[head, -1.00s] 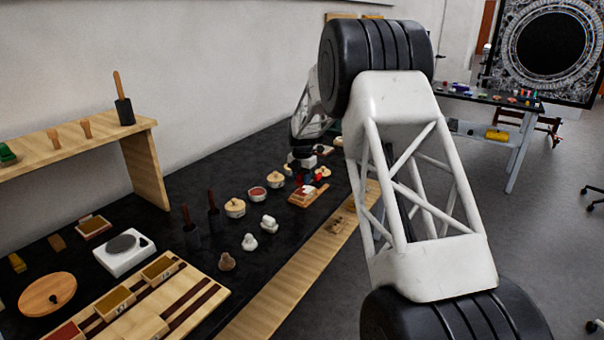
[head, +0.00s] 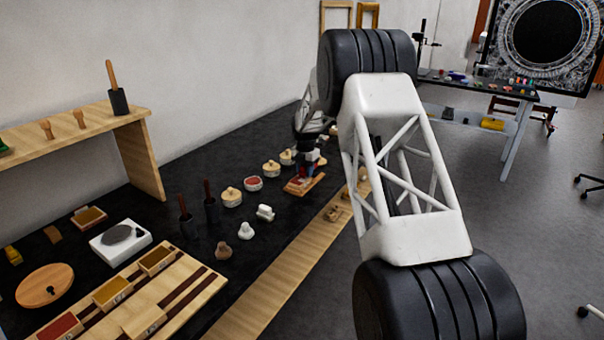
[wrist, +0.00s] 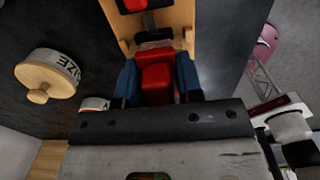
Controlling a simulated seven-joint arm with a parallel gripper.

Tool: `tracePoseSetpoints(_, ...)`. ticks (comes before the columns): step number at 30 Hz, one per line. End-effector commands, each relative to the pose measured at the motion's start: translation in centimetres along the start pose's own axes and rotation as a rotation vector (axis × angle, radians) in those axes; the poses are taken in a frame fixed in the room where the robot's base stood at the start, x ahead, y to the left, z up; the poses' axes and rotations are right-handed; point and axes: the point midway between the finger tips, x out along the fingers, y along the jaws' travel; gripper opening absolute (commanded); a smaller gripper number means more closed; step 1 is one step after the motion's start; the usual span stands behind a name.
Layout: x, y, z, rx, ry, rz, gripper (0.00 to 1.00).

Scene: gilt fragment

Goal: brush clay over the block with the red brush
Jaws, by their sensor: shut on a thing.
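My gripper (head: 309,168) is over a wooden board (head: 298,189) on the dark bench. In the wrist view my gripper (wrist: 158,82) has its blue fingers shut on the red brush (wrist: 157,80). The brush points away over the board, which also shows in the wrist view (wrist: 178,18). A red patch (wrist: 133,5) with grey beside it lies on the board at the top of the wrist view. I cannot tell whether it is the block's face. I cannot tell whether the brush tip touches anything.
A round pot with red contents (head: 253,184) and a lidded pot (head: 231,198) stand left of the board. A lidded pot marked SIZE (wrist: 45,78) is close to my gripper. Small white pieces (head: 265,212) are nearer. Pale wooden edging (head: 290,258) runs along the bench front.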

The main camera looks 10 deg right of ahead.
Motion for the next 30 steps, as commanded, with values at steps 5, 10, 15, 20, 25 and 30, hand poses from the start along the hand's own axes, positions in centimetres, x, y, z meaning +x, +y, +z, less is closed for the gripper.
tracePoseSetpoints(5, 0.3, 0.0, 1.2, 0.001, 0.001, -0.001, 0.11)
tracePoseSetpoints(10, 0.2, 0.0, 0.4, 0.0, 0.001, -0.001, 0.11)
tracePoseSetpoints(15, 0.3, -0.1, -0.8, 0.0, 0.001, -0.001, 0.11)
tracePoseSetpoints(20, 0.1, 0.0, -2.2, 0.0, 0.001, -0.001, 0.11)
tracePoseSetpoints(25, 0.4, 0.0, -3.8, -0.001, 0.002, -0.002, 0.11)
tracePoseSetpoints(30, 0.2, -0.1, -5.2, -0.001, 0.001, -0.001, 0.11)
